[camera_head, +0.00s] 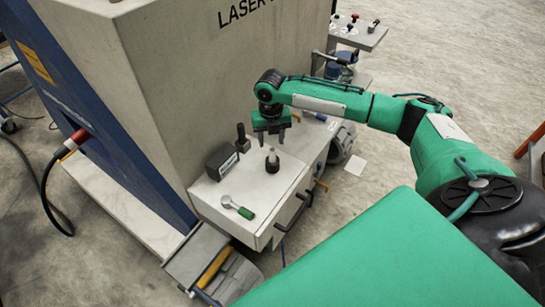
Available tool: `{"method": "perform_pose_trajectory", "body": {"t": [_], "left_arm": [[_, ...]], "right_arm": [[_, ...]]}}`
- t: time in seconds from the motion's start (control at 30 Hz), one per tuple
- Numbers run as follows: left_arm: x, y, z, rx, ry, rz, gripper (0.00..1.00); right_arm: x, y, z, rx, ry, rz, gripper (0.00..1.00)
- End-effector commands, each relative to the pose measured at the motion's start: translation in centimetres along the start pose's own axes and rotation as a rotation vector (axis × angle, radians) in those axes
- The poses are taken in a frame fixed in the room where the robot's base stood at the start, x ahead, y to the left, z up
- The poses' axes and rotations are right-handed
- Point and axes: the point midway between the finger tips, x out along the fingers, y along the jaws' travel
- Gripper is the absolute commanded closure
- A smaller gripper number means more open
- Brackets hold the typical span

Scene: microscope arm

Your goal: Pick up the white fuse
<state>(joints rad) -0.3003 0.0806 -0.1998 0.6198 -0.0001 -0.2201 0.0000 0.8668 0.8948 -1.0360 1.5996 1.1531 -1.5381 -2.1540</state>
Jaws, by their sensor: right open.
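The white fuse (272,155) appears as a small pale upright piece with a dark round base, standing on the light cabinet top. My right gripper (271,141) is directly above it in the picture, pointing down, with its two fingers apart and nothing held between them. I cannot tell the exact height gap between the fingertips and the fuse. My left gripper is out of view.
On the cabinet top (213,198) are a dark box (222,162), a dark upright post (242,138) and a green-handled tool (237,207). A large machine (190,70) rises behind. A lower tray with a yellow-handled tool (213,268) is at the front left.

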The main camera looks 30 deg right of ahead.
Motion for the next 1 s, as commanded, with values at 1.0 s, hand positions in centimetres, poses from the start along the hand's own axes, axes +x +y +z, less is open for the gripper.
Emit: {"method": "perform_pose_trajectory", "body": {"t": [1.0], "left_arm": [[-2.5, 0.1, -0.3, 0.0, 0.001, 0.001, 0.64]], "right_arm": [[7.3, -0.4, -0.1, 0.0, -0.002, 0.001, 0.75]]}}
